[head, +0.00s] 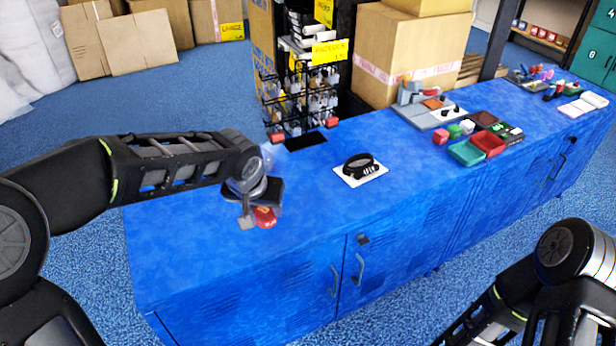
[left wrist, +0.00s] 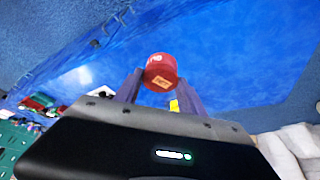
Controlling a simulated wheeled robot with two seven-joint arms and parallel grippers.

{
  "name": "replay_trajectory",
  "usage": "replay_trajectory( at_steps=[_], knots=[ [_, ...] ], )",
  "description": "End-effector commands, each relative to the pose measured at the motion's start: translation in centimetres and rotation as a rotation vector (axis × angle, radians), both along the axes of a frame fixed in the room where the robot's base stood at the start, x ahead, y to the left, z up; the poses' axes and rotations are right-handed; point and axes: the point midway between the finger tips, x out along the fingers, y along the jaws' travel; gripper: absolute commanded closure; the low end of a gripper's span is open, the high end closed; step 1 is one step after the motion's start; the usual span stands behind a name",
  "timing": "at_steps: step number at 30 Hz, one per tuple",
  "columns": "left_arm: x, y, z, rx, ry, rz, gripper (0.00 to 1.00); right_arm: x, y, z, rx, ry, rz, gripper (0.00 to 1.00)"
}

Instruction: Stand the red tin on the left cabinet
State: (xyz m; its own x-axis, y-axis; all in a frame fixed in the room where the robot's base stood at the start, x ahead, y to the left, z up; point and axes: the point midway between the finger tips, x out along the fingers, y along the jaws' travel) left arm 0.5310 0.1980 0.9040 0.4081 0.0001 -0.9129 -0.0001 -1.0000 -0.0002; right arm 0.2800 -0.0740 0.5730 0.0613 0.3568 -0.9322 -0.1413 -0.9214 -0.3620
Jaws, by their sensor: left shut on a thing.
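The red tin (head: 264,218) is between the fingers of my left gripper (head: 258,208), over the blue top of the left cabinet (head: 185,255). In the left wrist view the red tin (left wrist: 160,66) shows as a short cylinder with a tan label, gripped between the two fingertips (left wrist: 158,80). My left gripper is shut on it. In the head view the gripper hides part of the tin, and I cannot tell whether its base touches the cabinet top. My right arm shows at the lower right, with its gripper out of view.
A black object on a white card (head: 360,169) lies right of the tin. Farther right are a grey tray (head: 428,116), a teal tray (head: 466,153) and a red tray (head: 488,143). A wire rack (head: 300,90) stands behind. The cabinet top around the tin is clear.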

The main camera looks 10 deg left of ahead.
Motion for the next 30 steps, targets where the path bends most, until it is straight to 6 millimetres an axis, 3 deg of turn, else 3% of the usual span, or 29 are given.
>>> replay_trajectory(
  at_steps=[4, 7, 15, 19, 23, 30],
  knots=[
    [0.6, 1.3, -0.4, -0.002, 0.0, 0.039, 1.0, 0.0, 0.0, -0.6, 0.0, 0.0, 0.001, 0.62],
    [1.5, 3.9, -1.1, -0.005, 0.003, 0.117, 1.0, 0.0, 0.0, -1.5, 0.0, 0.0, 0.001, 0.62],
    [3.7, 16.0, -2.9, -0.008, 0.004, 0.459, 1.0, 0.0, 0.0, -4.8, 0.0, -0.001, 0.003, 0.62],
    [3.7, 20.5, -3.1, -0.003, 0.001, 0.58, 1.0, 0.0, 0.0, -5.7, -0.001, -0.001, 0.003, 0.62],
    [3.6, 22.4, -3.0, 0.0, 0.0, 0.633, 1.0, 0.0, 0.0, -5.9, -0.001, -0.001, 0.003, 0.62],
    [3.6, 22.5, -2.8, -0.001, 0.0, 0.636, 1.0, 0.0, 0.0, -5.8, -0.001, -0.001, 0.003, 0.62]
  ],
)
